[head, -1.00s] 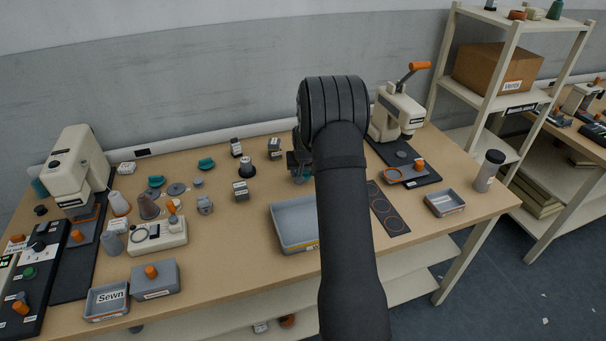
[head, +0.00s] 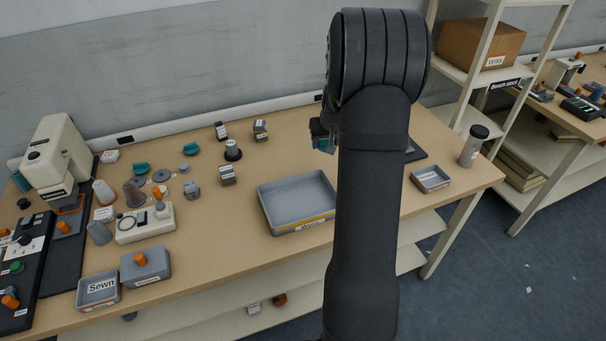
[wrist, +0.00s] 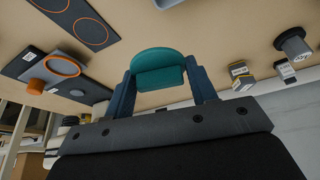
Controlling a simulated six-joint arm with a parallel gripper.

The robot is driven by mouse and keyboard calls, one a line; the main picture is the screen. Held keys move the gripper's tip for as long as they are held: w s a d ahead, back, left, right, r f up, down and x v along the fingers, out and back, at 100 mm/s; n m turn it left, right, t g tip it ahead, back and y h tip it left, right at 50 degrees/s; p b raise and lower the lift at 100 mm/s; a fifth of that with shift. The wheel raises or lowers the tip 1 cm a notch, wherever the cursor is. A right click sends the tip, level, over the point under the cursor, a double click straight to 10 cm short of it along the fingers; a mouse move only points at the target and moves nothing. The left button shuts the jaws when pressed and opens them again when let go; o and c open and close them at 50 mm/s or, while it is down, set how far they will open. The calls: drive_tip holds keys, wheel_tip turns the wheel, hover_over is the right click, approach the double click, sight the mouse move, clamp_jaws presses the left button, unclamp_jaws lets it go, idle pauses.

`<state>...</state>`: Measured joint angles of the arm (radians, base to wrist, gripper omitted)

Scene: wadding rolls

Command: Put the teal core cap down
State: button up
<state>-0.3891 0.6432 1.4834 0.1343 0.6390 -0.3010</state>
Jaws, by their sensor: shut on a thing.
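The teal core cap (wrist: 158,72) is held between the two fingers of my gripper (wrist: 160,85) in the wrist view. It has a rounded face and a flat-looking lower edge. My gripper is shut on it, above the table. In the head view my gripper (head: 322,135) shows only in part at the left of my arm, with a bit of teal (head: 322,146) beneath it. My arm hides most of the gripper and the table behind it.
An empty grey tray (head: 262,210) lies left of my arm, and a smaller tray (head: 418,184) lies right of it. A dark mat with orange rings (wrist: 90,30) shows in the wrist view. Small labelled boxes (head: 228,182) stand at mid-table. Bare tabletop lies around the tray.

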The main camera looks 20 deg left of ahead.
drive_tip(key=s+d+n, duration=0.2)
drive_tip(key=s+d, duration=0.7)
drive_tip(key=s, duration=0.5)
hover_over(298, 201)
drive_tip(key=s+d, duration=0.1)
drive_tip(key=shift+y, duration=0.4)
wheel_tip(298, 201, down, 7)
drive_tip(key=shift+s+r, duration=0.1)
drive_tip(key=shift+r, duration=0.05)
drive_tip(key=shift+f, duration=2)
drive_tip(key=shift+f, duration=0.1)
drive_tip(key=o, duration=0.9)
drive_tip(key=shift+o, duration=0.2)
drive_tip(key=v, duration=1.2)
